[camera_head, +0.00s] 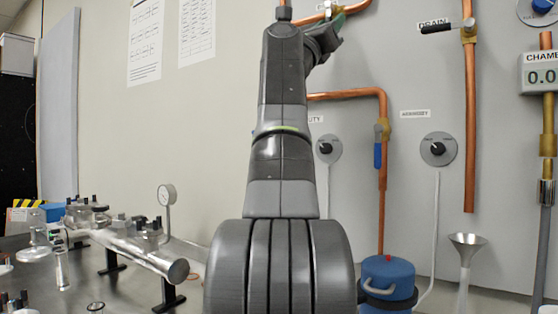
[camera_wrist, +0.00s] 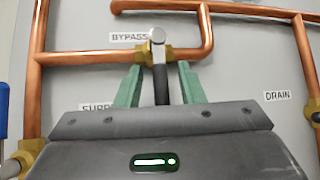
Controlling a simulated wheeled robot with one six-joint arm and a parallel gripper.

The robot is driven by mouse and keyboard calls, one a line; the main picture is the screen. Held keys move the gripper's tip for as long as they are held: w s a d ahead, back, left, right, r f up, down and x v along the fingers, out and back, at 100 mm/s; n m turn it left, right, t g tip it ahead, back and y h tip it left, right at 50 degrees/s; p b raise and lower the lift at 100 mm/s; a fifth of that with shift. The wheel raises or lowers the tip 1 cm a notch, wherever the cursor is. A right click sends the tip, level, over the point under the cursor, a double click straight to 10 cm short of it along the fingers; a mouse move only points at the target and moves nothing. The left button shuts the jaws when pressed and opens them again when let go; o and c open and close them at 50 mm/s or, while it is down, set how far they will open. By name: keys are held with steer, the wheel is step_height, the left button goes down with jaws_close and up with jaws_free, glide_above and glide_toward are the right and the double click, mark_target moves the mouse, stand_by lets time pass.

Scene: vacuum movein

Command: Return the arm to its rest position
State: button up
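My arm (camera_head: 283,130) stands raised in the middle of the head view, in front of the grey panel. My gripper (camera_wrist: 159,68) is at the upper pipes of the panel; part of it shows at the top of the head view (camera_head: 335,24). Its two green fingers are apart, with nothing clamped. The black handle (camera_wrist: 161,86) of the BYPASS valve (camera_wrist: 150,54) hangs down between them, with a visible gap on each side. Whether the handle lies at the same depth as the fingertips is hard to tell.
Copper pipes (camera_head: 470,120) and a DRAIN valve handle (camera_head: 436,28) are at right. A blue canister (camera_head: 388,280) and a funnel (camera_head: 467,243) stand below.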

stand_by(0.3)
steer(key=b+v, duration=0.5)
steer(key=v, duration=0.8)
steer(key=p+x, duration=0.5)
steer(key=x, duration=0.8)
steer(key=shift+d+r, duration=0.2)
steer(key=shift+r, duration=0.05)
steer(key=shift+d+f+n+t+y, duration=0.15)
steer(key=shift+n+t+y, duration=0.5)
steer(key=shift+n, duration=0.35)
steer(key=n+y, duration=0.1)
steer(key=n+t+y+p, duration=0.1)
steer(key=n+t+y, duration=0.1)
steer(key=shift+s+d+n+t, duration=0.1)
steer(key=shift+s+n+t, duration=0.15)
steer(key=shift+n, duration=0.15)
